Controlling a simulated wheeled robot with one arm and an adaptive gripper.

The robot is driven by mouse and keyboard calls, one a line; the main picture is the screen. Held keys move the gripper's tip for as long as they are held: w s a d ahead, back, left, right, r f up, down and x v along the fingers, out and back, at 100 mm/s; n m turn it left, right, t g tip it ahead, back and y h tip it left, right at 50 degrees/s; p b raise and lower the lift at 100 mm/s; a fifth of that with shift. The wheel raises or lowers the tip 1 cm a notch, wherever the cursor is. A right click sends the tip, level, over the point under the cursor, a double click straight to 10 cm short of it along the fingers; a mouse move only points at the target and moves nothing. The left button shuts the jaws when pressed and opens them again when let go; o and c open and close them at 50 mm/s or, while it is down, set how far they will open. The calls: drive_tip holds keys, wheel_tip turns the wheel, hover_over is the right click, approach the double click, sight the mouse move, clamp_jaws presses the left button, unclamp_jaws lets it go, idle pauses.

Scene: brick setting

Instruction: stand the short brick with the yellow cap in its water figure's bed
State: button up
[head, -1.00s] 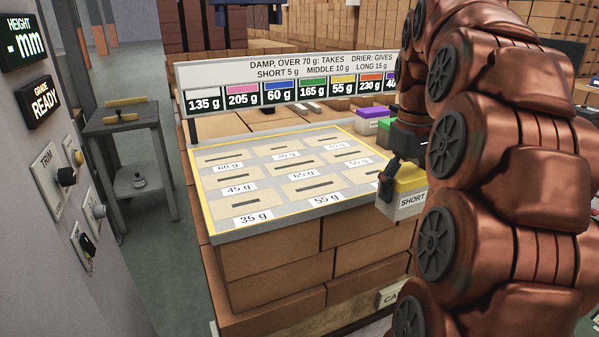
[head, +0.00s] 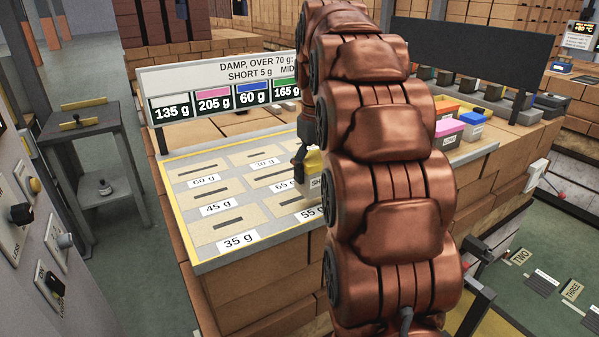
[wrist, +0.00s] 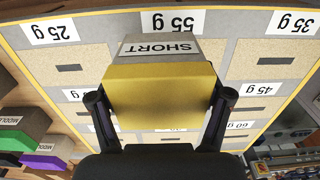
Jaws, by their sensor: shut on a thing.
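The short brick, grey with a yellow cap, is held in my gripper (head: 305,160) above the bed board (head: 203,254), around its middle and front in the head view. The brick (head: 312,184) also fills the middle of the wrist view (wrist: 160,92), its SHORT label facing the front row, and my gripper's fingers (wrist: 160,96) are shut on both sides of it. The front middle bed's 55 g label (wrist: 173,22) shows just beyond the brick, which covers the bed's slot there. I cannot tell its exact height above the board.
The figure sign (head: 220,75) stands behind the board; my arm hides its right part. A pink-capped brick (head: 449,127) and a blue-capped brick (head: 472,120) stand at the right. The 35 g bed (wrist: 275,61) and 25 g bed (wrist: 70,66) look empty.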

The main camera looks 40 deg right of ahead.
drive_tip(key=shift+w+a+f+p, duration=0.1)
drive_tip(key=shift+w+a+p, duration=0.15)
drive_tip(key=shift+w, duration=0.45)
drive_tip(key=shift+w+a+f+p, duration=0.15)
drive_tip(key=shift+w+a, duration=0.15)
drive_tip(key=shift+w, duration=0.4)
drive_tip(key=shift+w+a+r+p, duration=0.1)
drive_tip(key=shift+w+a+p, duration=0.15)
drive_tip(key=shift+w, duration=0.45)
drive_tip(key=shift+s+f+p, duration=0.1)
drive_tip(key=shift+f+p, duration=0.2)
drive_tip(key=shift+f, duration=0.5)
drive_tip(key=shift+f+p, duration=0.35)
drive_tip(key=shift+f, duration=0.6)
drive_tip(key=shift+f, duration=0.1)
drive_tip(key=shift+f, duration=0.1)
drive_tip(key=o, duration=1.6)
